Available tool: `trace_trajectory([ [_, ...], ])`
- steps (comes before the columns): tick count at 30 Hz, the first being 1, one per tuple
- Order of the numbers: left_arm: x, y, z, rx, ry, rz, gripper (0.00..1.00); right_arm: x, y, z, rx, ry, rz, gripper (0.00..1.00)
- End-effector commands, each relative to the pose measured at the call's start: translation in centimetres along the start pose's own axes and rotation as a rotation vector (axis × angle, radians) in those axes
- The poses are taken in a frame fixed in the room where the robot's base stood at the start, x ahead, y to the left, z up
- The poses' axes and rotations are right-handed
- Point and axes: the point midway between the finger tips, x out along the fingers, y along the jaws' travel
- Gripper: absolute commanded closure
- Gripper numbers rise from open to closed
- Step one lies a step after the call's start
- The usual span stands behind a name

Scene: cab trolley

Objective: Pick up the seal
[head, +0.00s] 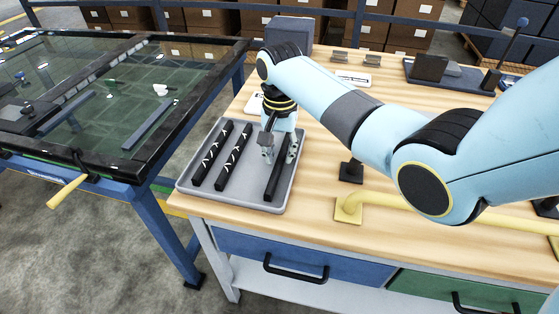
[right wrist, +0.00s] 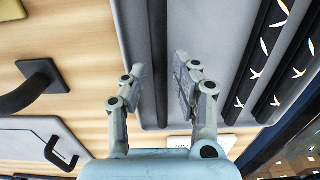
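A grey tray (head: 235,203) on the wooden workbench holds three long black strips, and the frames do not say which is the seal. The plain black strip (head: 276,184) lies along the tray's right side. Two black strips with white marks, one (head: 207,157) at the left and one (head: 234,158) in the middle, lie beside it. My right gripper (head: 280,152) points down over the plain strip. In the right wrist view its fingers (right wrist: 158,80) are open, one on each side of the plain strip (right wrist: 158,45), with gaps showing. My left gripper is not in view.
A yellow handle rail (head: 375,203) and a black handle (head: 351,171) stand on the workbench (head: 315,215) right of the tray. A dark-framed glass panel (head: 120,90) on a blue stand is at the left. A grey box (head: 290,30) stands behind.

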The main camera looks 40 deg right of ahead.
Motion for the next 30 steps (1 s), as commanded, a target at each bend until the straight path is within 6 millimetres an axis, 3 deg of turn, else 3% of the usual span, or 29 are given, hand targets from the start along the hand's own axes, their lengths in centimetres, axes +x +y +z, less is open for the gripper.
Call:
trace_trajectory([
  [4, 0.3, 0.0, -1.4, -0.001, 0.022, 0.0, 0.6, 1.5, 0.0, 0.0, -0.001, 0.0, 0.0, 0.71],
  [11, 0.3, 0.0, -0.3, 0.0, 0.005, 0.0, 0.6, 1.6, 0.0, 0.0, -0.001, 0.001, -0.001, 0.71],
  [18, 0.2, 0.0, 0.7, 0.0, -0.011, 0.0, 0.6, 1.6, 0.0, 0.0, -0.001, 0.001, -0.001, 1.0],
  [30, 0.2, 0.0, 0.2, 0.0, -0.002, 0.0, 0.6, 1.4, 0.0, -0.1, -0.001, 0.002, -0.001, 1.0],
])
